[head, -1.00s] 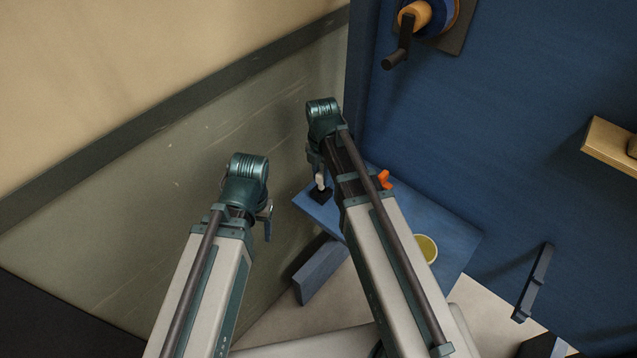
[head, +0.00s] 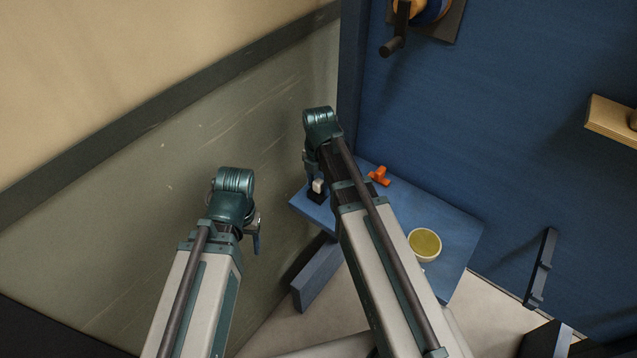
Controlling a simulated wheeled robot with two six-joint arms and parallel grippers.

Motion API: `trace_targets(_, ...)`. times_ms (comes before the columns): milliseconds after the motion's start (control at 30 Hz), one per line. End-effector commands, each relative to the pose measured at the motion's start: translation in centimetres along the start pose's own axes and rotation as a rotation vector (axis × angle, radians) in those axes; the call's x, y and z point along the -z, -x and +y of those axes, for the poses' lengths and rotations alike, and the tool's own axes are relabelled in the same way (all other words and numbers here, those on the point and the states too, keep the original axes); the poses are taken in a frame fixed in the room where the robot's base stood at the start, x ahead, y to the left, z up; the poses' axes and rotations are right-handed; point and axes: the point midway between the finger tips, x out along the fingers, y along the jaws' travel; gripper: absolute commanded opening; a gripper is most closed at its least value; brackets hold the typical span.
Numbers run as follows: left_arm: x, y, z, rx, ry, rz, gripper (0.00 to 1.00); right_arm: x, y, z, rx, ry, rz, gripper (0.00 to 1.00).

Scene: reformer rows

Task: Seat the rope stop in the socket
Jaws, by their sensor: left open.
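A small white piece (head: 319,185) shows right at a dark block (head: 316,197) on the blue shelf (head: 455,232). These may be the rope stop and its socket, but they are too small to tell. My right gripper (head: 313,176) points down beside the white piece. Its fingers are partly hidden by my own arm, so I cannot tell whether it grips the piece. My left gripper (head: 257,234) is open, left of the shelf and apart from it, in front of the grey-green wall.
An orange fitting (head: 379,176) and a bowl with yellowish contents (head: 425,245) stand on the shelf. A crank (head: 395,45) and a wooden ledge (head: 612,120) are on the blue wall. A dark bar (head: 541,268) is lower right. The shelf between fitting and bowl is clear.

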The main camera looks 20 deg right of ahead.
Motion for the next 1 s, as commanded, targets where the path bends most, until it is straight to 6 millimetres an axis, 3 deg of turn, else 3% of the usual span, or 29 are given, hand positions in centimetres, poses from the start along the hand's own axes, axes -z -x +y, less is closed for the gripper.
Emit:
trace_targets(367, 0.0, 0.1, 0.0, 0.0, 0.0, 0.0, 0.64, 0.0, 0.1, 0.0, 0.0, 0.0, 0.0, 0.64)
trace_targets(567, -0.1, 1.1, -0.1, 0.0, 0.0, 0.0, 0.64, 0.0, 1.1, 0.0, 0.0, 0.0, 0.0, 0.64)
trace_targets(1000, -0.4, 7.0, -0.7, 0.0, 0.0, 0.0, 0.64, 0.0, 7.0, 0.0, 0.0, 0.0, 0.0, 0.64)
